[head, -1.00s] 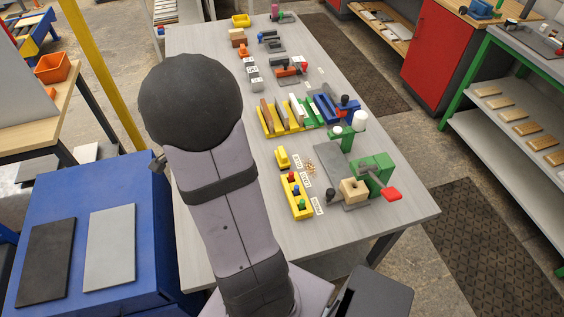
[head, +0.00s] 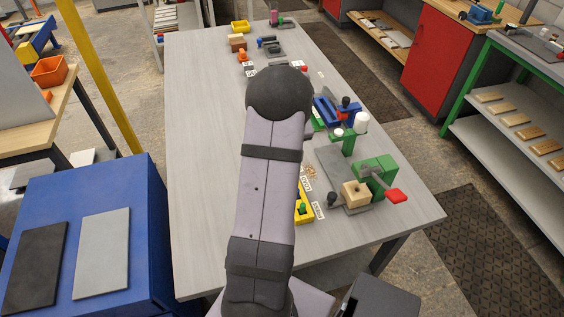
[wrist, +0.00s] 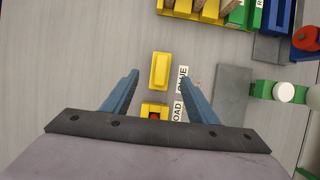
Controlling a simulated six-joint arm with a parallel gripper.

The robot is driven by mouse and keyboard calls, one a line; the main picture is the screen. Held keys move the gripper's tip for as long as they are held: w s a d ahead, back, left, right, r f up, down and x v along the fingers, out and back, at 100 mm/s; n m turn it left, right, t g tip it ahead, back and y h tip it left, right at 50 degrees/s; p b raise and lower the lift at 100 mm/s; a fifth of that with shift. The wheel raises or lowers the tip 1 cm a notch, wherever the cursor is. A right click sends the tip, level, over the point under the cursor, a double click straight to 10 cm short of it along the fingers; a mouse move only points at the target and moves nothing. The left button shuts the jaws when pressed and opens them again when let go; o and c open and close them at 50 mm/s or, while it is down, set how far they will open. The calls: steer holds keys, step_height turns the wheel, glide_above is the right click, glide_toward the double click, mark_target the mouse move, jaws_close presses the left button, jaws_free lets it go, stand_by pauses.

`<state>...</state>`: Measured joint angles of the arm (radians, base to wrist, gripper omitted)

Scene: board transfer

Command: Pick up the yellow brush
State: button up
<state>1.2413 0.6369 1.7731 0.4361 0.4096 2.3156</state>
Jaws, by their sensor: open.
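The yellow brush (wrist: 160,70) shows in the wrist view as a small yellow block lying on the grey table. My gripper (wrist: 159,77) is open, with its two blue fingers apart on either side of the brush in the picture. The fingers do not touch it, and I cannot tell how high they are above it. In the head view my arm hides both the brush and my gripper.
A yellow tray (wrist: 154,122) with a red piece is just below the brush in the wrist view. White labels (wrist: 181,80) and a grey plate (wrist: 232,95) lie to its right. A yellow rack (wrist: 203,16) stands above. The table's left part (head: 205,150) is clear.

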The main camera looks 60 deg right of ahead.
steer(key=shift+x, duration=0.8)
steer(key=shift+f, duration=0.15)
steer(key=shift+p+x, duration=0.7)
steer(key=shift+x, duration=1.75)
steer(key=shift+d, duration=0.1)
steer(key=c, duration=1.2)
